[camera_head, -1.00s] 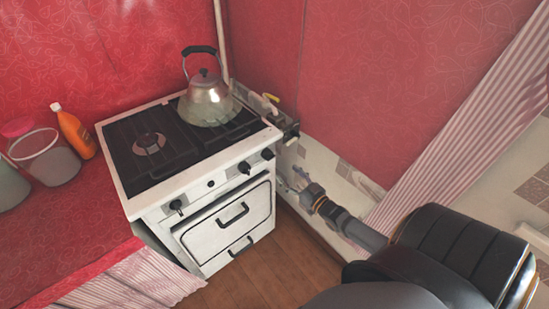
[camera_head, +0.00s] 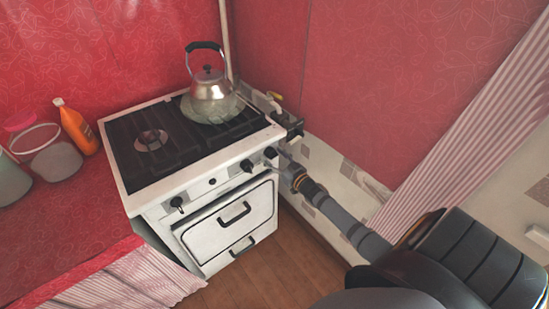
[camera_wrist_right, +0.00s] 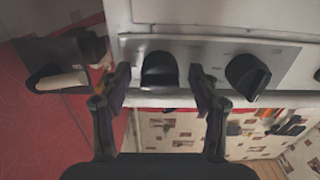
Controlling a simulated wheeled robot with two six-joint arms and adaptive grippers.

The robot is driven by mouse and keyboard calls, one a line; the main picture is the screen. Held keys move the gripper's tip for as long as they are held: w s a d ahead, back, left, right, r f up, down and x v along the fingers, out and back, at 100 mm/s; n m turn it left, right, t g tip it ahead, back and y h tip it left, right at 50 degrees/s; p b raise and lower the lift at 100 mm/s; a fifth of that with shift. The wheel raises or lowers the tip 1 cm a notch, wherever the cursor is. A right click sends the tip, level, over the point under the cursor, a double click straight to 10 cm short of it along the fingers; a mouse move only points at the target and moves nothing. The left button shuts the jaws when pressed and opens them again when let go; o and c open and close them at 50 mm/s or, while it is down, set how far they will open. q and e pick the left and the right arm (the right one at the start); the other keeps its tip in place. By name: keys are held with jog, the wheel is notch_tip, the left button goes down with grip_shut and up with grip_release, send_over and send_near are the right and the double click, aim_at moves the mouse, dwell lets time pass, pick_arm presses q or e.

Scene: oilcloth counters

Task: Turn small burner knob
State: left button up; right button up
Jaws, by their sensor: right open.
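The stove (camera_head: 150,215) is white with a dark top. Its front panel carries black knobs: a left knob (camera_head: 177,203), a middle knob (camera_head: 246,166) and a right knob (camera_head: 270,152). Which one is the small burner knob cannot be read. My right gripper (camera_head: 284,162) is at the right end of the panel, in front of the right knob. In the right wrist view my open fingers (camera_wrist_right: 158,88) stand on either side of this black knob (camera_wrist_right: 158,68), with visible gaps. A neighbouring knob (camera_wrist_right: 248,75) is to the right. My left gripper is not in view.
A kettle (camera_head: 211,98) stands on the back right of the stove top. Beside the stove's right edge is a pipe fitting (camera_head: 290,127), close to my gripper. An orange bottle (camera_head: 76,128) and tubs stand on the red counter (camera_head: 70,225) at left.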

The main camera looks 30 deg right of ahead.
jog(key=shift+c, duration=0.2)
jog(key=c, duration=1.1)
jog(key=shift+n, duration=0.4)
jog(key=n, duration=0.4)
jog(key=shift+d, duration=0.1)
jog(key=n, duration=0.9)
jog(key=shift+n, duration=2.3)
